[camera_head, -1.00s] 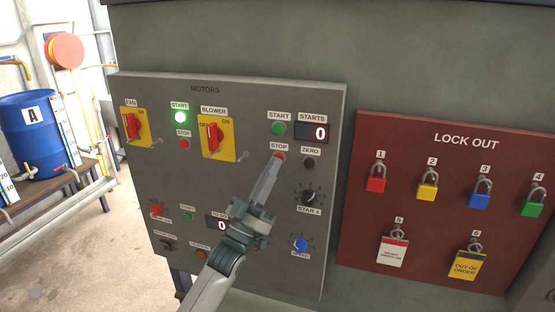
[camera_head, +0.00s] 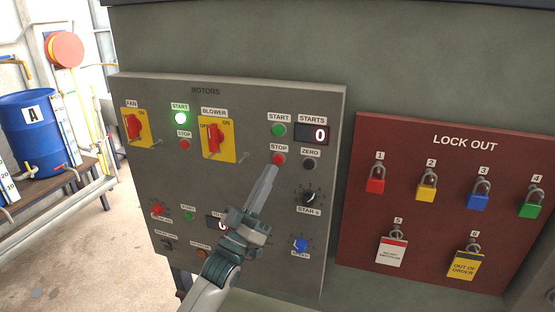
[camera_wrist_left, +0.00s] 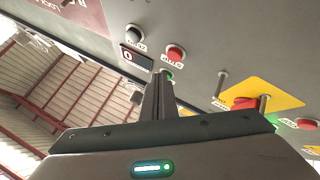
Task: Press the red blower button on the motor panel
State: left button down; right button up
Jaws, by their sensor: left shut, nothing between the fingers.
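The red blower button (camera_head: 279,159), labelled STOP, is on the grey motor panel (camera_head: 215,185), below a green START button (camera_head: 279,129). My left gripper (camera_head: 272,169) is shut and empty, its fingertips just below the red button in the head view. The button is fully visible there, and a small gap shows between it and the tips. In the left wrist view the red button (camera_wrist_left: 176,53) shows beyond the shut fingers (camera_wrist_left: 158,76), and the green button is partly hidden by them. My right gripper is not in view.
Yellow switch plates with red handles, for FAN (camera_head: 133,126) and BLOWER (camera_head: 214,138), are left of the button. A black ZERO button (camera_head: 309,165) and a knob (camera_head: 311,198) are to its right. A red lock-out board (camera_head: 440,240) with padlocks stands further right.

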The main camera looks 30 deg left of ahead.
pick_arm(q)
jog(key=s, duration=0.3)
jog(key=shift+d+h+p, duration=0.3)
jog(key=shift+d+p, duration=0.05)
dwell(0.6)
